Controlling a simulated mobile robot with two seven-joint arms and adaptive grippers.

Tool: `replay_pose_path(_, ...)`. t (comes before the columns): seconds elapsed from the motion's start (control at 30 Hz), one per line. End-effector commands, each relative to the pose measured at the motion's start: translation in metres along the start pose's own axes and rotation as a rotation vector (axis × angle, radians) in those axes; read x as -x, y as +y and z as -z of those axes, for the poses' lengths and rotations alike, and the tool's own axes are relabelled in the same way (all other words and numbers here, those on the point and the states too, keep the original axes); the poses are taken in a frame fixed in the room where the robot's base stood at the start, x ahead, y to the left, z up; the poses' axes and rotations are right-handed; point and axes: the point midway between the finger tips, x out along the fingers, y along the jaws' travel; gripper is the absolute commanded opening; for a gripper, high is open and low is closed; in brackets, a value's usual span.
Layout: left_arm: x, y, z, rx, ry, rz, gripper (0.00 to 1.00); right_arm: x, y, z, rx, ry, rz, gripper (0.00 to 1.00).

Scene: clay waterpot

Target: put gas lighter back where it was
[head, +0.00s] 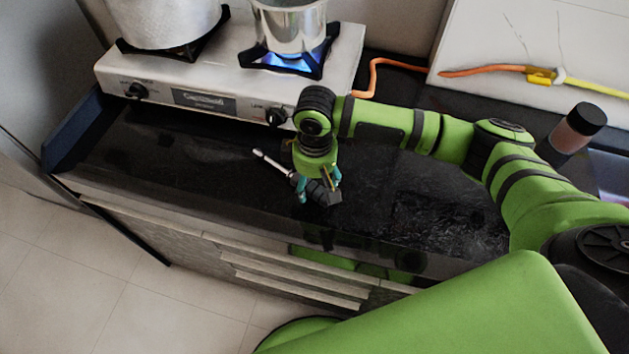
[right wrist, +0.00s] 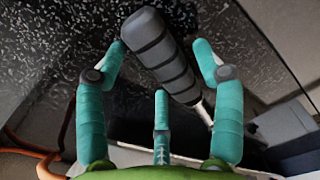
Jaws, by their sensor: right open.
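The gas lighter has a dark ribbed handle (head: 327,193) and a thin silver tube (head: 270,164) pointing to the back left in the head view. It is at the black countertop in front of the stove. My right gripper (head: 318,188) points down over the handle, which it partly hides. In the right wrist view the handle (right wrist: 160,57) lies between the spread teal fingers of my right gripper (right wrist: 161,58), which is open. The frames do not clearly show whether a finger touches it. My left gripper is not in view.
The gas stove (head: 210,97) stands behind, with a lit blue flame (head: 284,61) under the right pot (head: 289,25) and a second pot (head: 165,20) on the left. A dark-capped jar (head: 573,133) stands at right. The countertop (head: 170,160) left of the lighter is clear.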

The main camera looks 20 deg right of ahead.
Motion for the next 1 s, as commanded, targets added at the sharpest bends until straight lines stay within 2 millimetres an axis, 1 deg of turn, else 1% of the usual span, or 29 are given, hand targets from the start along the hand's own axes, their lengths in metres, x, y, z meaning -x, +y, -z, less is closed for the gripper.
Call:
replay_pose_path(0.17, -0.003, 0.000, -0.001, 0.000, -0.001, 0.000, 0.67, 0.034, 0.000, 0.002, 0.002, 0.008, -0.001, 0.68)
replay_pose_path(0.3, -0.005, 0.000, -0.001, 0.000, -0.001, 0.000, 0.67, 0.065, 0.000, 0.001, 0.002, 0.007, -0.001, 0.68)
replay_pose_path(0.4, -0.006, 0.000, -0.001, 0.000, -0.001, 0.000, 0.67, 0.085, 0.000, 0.001, 0.001, 0.006, -0.001, 0.68)
replay_pose_path(0.5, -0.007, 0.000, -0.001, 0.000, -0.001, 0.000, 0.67, 0.100, 0.000, 0.001, 0.001, 0.004, 0.000, 0.68)
replay_pose_path(0.6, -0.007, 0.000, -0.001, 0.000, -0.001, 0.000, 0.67, 0.109, 0.000, 0.001, 0.001, 0.003, -0.001, 0.68)
replay_pose_path(0.7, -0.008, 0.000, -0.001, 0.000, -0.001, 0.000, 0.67, 0.114, 0.000, 0.000, 0.000, 0.002, 0.001, 0.68)
replay_pose_path(1.0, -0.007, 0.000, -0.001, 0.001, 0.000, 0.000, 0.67, 0.115, 0.000, 0.000, 0.000, 0.002, 0.001, 0.68)
